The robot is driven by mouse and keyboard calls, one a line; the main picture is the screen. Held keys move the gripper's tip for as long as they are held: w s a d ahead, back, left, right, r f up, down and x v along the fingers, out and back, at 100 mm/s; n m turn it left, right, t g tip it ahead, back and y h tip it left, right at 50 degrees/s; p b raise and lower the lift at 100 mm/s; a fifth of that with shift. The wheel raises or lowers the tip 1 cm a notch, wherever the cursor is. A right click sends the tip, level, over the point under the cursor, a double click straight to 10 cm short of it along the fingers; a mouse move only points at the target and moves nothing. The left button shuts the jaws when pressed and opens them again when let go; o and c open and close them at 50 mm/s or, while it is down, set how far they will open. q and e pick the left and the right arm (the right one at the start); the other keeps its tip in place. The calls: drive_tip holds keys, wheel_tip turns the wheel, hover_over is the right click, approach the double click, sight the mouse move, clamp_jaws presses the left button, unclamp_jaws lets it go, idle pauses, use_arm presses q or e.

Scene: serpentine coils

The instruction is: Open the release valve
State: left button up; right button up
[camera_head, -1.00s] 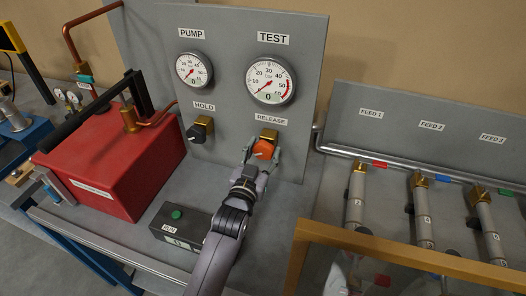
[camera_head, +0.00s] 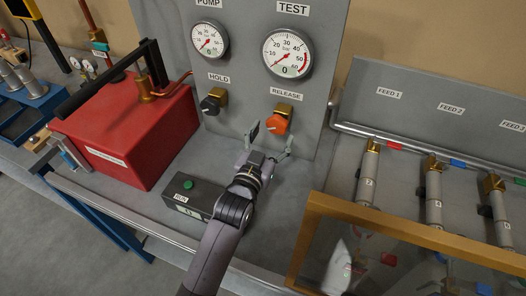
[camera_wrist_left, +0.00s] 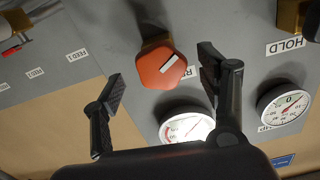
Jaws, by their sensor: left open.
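The release valve is an orange knob (camera_head: 277,123) on a brass body, under the RELEASE label on the grey panel. In the left wrist view the knob (camera_wrist_left: 162,68) shows its face with a white mark, slanted. My left gripper (camera_head: 270,142) is open and empty, just in front of and below the knob. In the left wrist view its two fingers (camera_wrist_left: 160,80) stand apart, one on each side of the knob in the picture, with a gap to it. The right gripper is not in view.
The black HOLD knob (camera_head: 210,104) is left of the release knob. A red tank (camera_head: 128,135) and RUN box (camera_head: 188,194) stand left. A wood-framed clear cover (camera_head: 420,238) stands right.

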use_arm(q)
drive_tip(key=v, duration=0.8)
